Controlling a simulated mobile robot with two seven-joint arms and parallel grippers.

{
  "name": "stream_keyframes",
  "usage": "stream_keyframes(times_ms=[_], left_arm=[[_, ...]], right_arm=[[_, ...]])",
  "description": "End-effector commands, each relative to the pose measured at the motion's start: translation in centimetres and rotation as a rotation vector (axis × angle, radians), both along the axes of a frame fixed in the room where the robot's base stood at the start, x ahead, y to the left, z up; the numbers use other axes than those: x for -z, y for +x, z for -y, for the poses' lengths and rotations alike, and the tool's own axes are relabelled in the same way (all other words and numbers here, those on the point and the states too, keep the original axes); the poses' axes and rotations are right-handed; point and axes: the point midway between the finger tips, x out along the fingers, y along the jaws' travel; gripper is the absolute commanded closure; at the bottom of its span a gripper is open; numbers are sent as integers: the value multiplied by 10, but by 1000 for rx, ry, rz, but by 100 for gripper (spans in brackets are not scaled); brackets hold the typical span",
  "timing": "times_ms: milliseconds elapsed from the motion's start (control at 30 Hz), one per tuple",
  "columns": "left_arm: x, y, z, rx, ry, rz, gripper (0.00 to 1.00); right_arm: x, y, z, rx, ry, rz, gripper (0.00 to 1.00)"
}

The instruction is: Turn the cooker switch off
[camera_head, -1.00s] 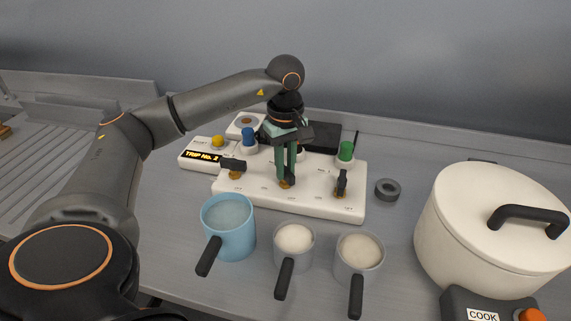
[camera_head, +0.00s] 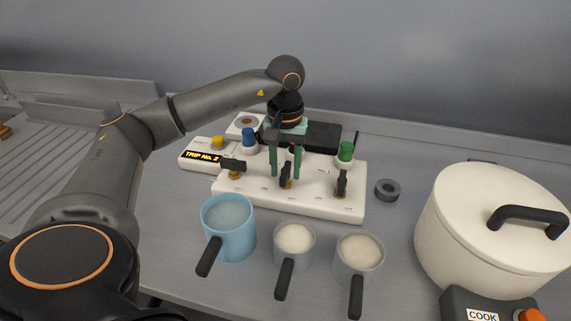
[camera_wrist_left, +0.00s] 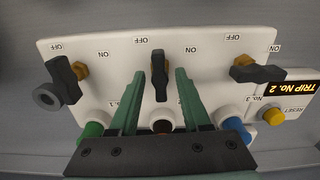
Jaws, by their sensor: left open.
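A white switch panel (camera_head: 319,199) carries three black levers on brass stems, with OFF and ON labels that appear upside down in the left wrist view. The middle lever (camera_head: 285,177) stands between the fingers of my open left gripper (camera_head: 286,176). In the left wrist view the fingers (camera_wrist_left: 160,74) are spread on either side of the middle lever (camera_wrist_left: 158,72); I cannot tell whether they touch it. The left lever (camera_head: 233,164) lies sideways; the right lever (camera_head: 341,183) is nearly upright. The cooker (camera_head: 490,225) is a white lidded pot on a base labelled COOK (camera_head: 482,315). My right gripper is out of view.
A box reads TRIP No. 2 (camera_head: 201,156) and has a yellow RESET button (camera_head: 217,141). Blue (camera_head: 249,138) and green (camera_head: 346,151) plugs stand behind the levers. A blue pan (camera_head: 229,225), two grey cups (camera_head: 294,240) (camera_head: 360,252) and a grey ring (camera_head: 388,189) are nearby.

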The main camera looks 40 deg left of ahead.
Motion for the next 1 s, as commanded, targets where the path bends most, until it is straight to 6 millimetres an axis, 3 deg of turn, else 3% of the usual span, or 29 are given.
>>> stream_keyframes(times_ms=[500,1000], left_arm=[[-70,0,0,-1,1,1,52],[-70,0,0,-1,0,0,52]], right_arm=[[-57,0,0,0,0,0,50],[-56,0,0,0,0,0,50]])
